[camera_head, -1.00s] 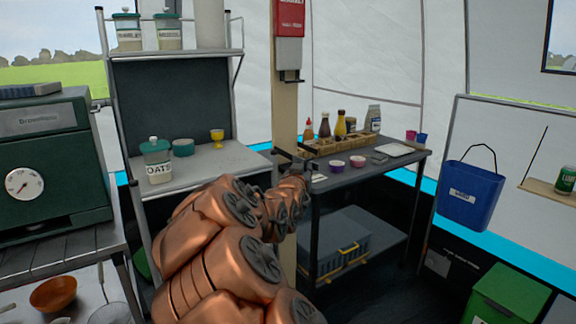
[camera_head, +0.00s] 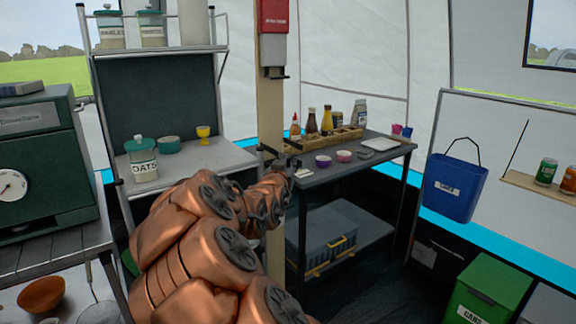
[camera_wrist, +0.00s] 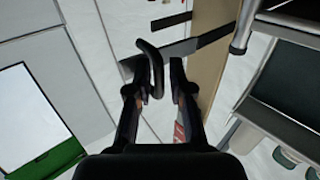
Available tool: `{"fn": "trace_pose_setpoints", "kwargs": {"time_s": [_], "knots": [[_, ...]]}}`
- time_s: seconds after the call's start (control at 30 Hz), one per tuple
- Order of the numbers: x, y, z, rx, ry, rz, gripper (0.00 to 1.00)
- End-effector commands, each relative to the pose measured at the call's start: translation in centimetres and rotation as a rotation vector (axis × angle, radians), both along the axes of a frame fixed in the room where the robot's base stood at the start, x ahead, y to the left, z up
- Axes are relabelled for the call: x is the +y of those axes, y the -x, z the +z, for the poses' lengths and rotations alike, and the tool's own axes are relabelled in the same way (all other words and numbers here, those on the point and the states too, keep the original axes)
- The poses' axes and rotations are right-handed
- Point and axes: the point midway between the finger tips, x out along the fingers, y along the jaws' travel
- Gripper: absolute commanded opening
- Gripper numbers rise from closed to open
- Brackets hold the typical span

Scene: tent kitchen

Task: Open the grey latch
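The grey latch (camera_wrist: 176,51) shows in the wrist view as a dark grey bar across a tan wooden post, with a curved handle (camera_wrist: 150,60) at its left end. My gripper (camera_wrist: 156,82) is open, its two black fingers apart on either side of the handle's lower part. I cannot tell whether a finger touches it. In the head view my gripper (camera_head: 287,168) is small beside the wooden post (camera_head: 271,110), and the latch there is too small and partly hidden to make out clearly.
A dark side table (camera_head: 345,165) with bottles and bowls stands just right of the post. A metal shelf unit (camera_head: 215,158) with jars stands left. A blue bucket (camera_head: 455,190) and a green bin (camera_head: 490,290) are at the right.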

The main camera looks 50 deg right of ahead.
Motion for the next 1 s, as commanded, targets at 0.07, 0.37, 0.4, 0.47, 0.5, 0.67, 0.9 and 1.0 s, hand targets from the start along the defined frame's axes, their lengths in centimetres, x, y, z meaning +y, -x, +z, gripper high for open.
{"fn": "trace_pose_setpoints", "kwargs": {"time_s": [0.07, 0.37, 0.4, 0.47, 0.5, 0.67, 0.9, 1.0], "knots": [[0.0, 0.0, 0.0, 0.0, -0.001, 0.0, 0.21], [1.0, 0.5, -0.1, 0.001, -0.003, 0.0, 0.21], [1.4, 0.7, -0.1, 0.002, -0.002, 0.0, 0.21], [2.1, 0.9, 0.0, 0.0, -0.001, 0.001, 0.21], [2.6, 1.2, 0.1, -0.001, 0.0, 0.002, 0.21], [4.4, 2.1, 0.0, 0.001, 0.0, 0.001, 0.21], [6.3, 2.8, 0.0, 0.0, 0.001, 0.003, 0.21], [6.6, 3.1, 0.0, 0.0, 0.0, 0.001, 0.21]]}}
